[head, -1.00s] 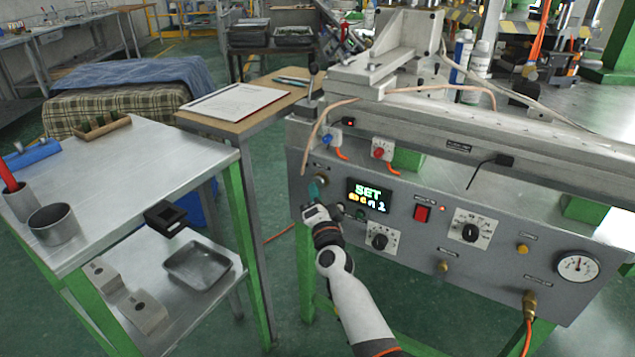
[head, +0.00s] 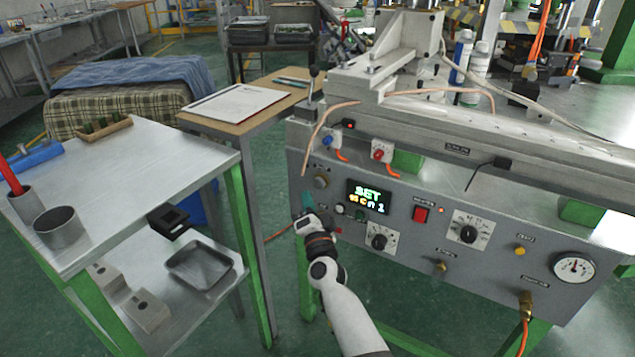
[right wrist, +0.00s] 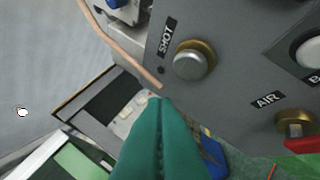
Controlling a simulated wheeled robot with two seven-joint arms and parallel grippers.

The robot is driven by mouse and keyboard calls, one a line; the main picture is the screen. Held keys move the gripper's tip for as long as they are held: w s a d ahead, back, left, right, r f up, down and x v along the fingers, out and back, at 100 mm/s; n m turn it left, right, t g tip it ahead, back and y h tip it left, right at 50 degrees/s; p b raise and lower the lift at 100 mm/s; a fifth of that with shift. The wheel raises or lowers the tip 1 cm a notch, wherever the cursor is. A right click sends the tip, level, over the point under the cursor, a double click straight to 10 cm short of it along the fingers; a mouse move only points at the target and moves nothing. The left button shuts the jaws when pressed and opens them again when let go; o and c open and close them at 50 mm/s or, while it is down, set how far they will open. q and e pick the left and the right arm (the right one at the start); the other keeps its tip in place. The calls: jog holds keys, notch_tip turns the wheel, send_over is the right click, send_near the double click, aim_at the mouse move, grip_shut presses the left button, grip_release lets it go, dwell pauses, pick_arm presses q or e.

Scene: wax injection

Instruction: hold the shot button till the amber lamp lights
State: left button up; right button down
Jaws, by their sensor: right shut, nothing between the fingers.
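The shot button (right wrist: 193,62) is a round silver cap in a brass ring, beside the SHOT label in the right wrist view. In the head view the button (head: 321,182) sits at the left end of the grey control panel (head: 480,268). My right gripper (head: 308,201) has teal fingers, shut and empty. In the right wrist view its fingertips (right wrist: 160,102) lie below and left of the button and do not cover it. A round amber-yellow fitting (head: 520,251) sits at the panel's right; I cannot tell whether it is lit. My left gripper is not in view.
A green SET display (head: 369,197), red switch (head: 421,215), dials and a pressure gauge (head: 574,266) share the panel. A red part (right wrist: 300,128) is near the AIR label. A metal cart (head: 150,160) with cups stands left, with a gap before the panel.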

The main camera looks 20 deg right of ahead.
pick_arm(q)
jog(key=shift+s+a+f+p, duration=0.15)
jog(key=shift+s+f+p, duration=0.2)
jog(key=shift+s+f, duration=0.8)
pick_arm(e)
jog(key=shift+s+a, duration=0.75)
jog(key=shift+a, duration=0.2)
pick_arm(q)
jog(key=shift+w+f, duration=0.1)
